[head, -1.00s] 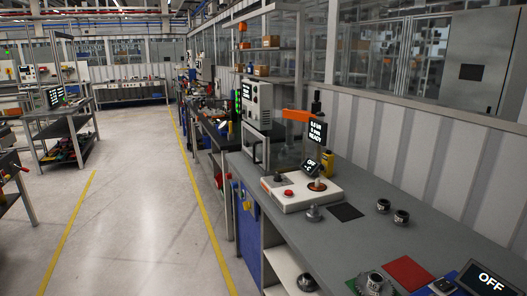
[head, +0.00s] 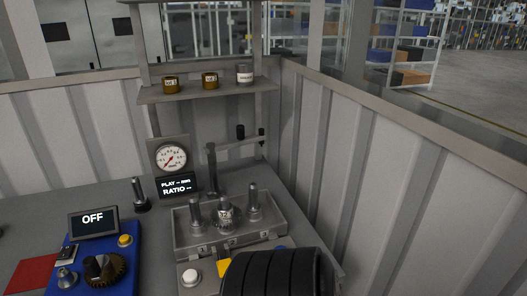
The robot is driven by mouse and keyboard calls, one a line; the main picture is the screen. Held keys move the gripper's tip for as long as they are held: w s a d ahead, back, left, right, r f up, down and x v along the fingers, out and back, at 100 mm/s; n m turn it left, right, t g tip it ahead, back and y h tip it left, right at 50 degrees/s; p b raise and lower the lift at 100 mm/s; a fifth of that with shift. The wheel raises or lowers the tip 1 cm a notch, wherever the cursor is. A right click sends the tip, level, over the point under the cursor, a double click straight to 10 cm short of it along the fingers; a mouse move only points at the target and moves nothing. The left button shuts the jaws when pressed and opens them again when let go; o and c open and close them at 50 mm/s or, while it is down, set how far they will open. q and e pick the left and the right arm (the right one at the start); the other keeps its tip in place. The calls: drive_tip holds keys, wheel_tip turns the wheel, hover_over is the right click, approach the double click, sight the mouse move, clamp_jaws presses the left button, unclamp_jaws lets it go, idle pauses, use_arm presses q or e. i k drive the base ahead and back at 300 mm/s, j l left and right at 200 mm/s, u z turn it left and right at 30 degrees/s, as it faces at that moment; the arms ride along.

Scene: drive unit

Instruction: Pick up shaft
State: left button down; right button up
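No part is clearly marked as the shaft. A dark upright pin on a round foot (head: 140,195) stands alone on the grey bench in the head view. Several steel shaft-like parts stand upright in an open grey housing: one at the left (head: 195,215), one in the middle (head: 225,216) and one at the right (head: 253,203). The housing (head: 183,238) stands near the bench's back corner, and its lower right front is hidden.
A blue base (head: 123,262) at the left bears an OFF screen (head: 92,222), a yellow button (head: 125,240) and a dark gear (head: 103,268). Behind the housing are a dial gauge (head: 171,158) and a PLAY/RATIO display (head: 177,186). A shelf (head: 205,93) and walls close off the back.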

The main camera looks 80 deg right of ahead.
sight(254, 206)
drive_tip(key=z, duration=2.5)
